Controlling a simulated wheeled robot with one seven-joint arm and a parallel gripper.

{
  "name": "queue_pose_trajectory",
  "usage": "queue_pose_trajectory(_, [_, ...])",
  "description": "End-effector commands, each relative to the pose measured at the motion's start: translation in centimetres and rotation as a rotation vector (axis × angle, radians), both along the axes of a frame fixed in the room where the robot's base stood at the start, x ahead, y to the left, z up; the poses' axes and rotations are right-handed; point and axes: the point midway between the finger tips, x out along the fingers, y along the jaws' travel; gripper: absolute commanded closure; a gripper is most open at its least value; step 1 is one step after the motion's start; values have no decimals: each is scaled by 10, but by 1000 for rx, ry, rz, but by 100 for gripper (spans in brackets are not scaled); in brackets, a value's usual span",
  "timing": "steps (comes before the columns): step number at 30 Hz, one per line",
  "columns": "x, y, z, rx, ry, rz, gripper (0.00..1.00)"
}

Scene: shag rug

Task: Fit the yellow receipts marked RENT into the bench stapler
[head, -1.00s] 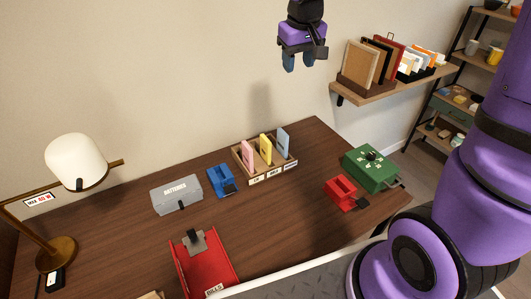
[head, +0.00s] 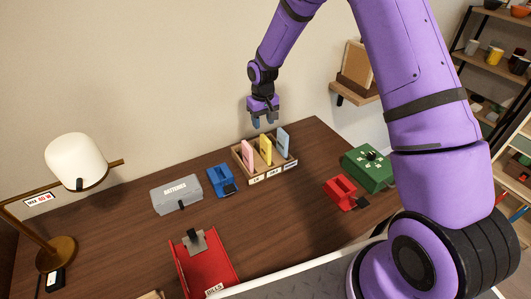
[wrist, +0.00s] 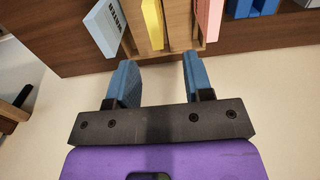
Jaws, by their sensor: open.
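The yellow receipts (head: 265,150) stand upright in the middle slot of a wooden holder (head: 252,172) on the desk, between a pink bundle (head: 248,156) and a light-blue bundle (head: 283,141). In the wrist view the yellow receipts (wrist: 152,22) lie ahead, roughly in line with the finger gap. My gripper (head: 263,123) is open and empty, above and behind the holder, apart from it. A blue device (head: 221,181) and a red device (head: 341,192) each have a slot-like body and a dark part; I cannot tell which is the bench stapler. RENT is not readable.
A grey BATTERIES box (head: 177,194) stands left of the blue device. A green box (head: 369,168) stands at the right, a red BILLS tray (head: 203,265) in front. A lamp (head: 75,160) is at far left. A wall shelf (head: 357,92) is partly hidden by my arm. The desk's middle is clear.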

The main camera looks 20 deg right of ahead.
Motion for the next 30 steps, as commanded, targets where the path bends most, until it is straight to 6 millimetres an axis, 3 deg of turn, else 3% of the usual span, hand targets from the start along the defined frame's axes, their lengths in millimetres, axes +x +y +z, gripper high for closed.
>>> queue_pose_trajectory(9, [-1, -1, -43, -1, 2, 1, 53])
queue_pose_trajectory(17, [-1, -3, -60, 0, 1, -1, 53])
queue_pose_trajectory(25, [-3, -8, -96, 0, 2, 1, 53])
queue_pose_trajectory(30, [-3, -8, -103, -1, 0, 1, 53])
